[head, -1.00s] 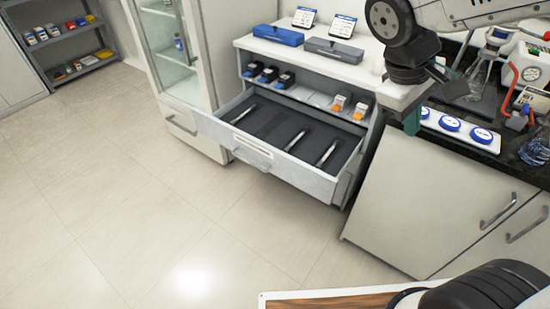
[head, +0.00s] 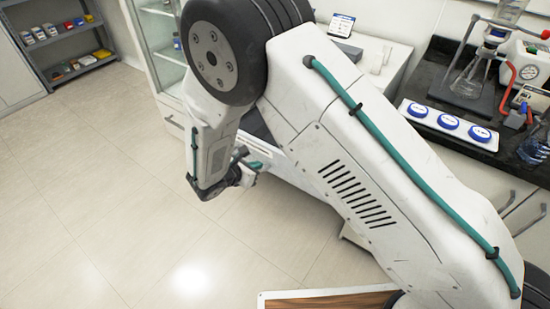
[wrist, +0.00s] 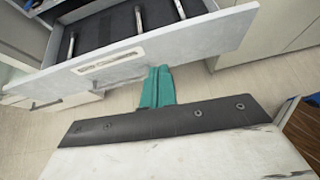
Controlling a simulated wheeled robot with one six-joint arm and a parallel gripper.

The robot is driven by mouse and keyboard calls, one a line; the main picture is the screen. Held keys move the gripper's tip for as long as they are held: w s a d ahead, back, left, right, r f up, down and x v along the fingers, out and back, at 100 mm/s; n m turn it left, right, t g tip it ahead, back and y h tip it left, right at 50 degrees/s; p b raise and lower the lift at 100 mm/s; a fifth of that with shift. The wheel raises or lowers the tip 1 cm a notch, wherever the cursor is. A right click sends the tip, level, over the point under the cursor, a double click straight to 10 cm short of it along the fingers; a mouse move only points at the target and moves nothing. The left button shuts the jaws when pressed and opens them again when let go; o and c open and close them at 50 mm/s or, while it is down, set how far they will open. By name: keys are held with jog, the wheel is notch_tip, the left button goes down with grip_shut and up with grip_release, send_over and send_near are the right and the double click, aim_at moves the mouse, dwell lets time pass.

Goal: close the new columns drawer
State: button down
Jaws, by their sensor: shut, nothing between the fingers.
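The new columns drawer (wrist: 200,43) is pulled out in the wrist view. Its pale front carries a label strip, and slim metal columns (wrist: 139,19) lie on its dark lining. My gripper (wrist: 158,86) has its teal fingers shut and empty, pointing at the drawer front. The fingertips appear at the lower edge of the front; I cannot tell whether they touch it. In the head view my gripper (head: 256,165) is partly hidden by my wrist, and my arm covers most of the drawer.
A dark bench (head: 440,75) at the right holds a white tray with blue-capped items (head: 448,121) and glassware. A glass-door cabinet (head: 154,40) stands behind, and a grey shelf (head: 62,50) is at far left. The floor (head: 90,210) on the left is clear.

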jog(key=f, duration=0.2)
send_near(280, 156)
notch_tip(280, 156, down, 3)
jog(key=d, duration=0.1)
jog(key=shift+n, duration=0.4)
jog(key=w+d, duration=0.2)
jog(key=w, duration=0.1)
jog(key=shift+w+f, duration=0.15)
jog(key=shift+w, duration=0.1)
jog(key=shift+w+d, duration=0.3)
jog(key=shift+w, duration=0.05)
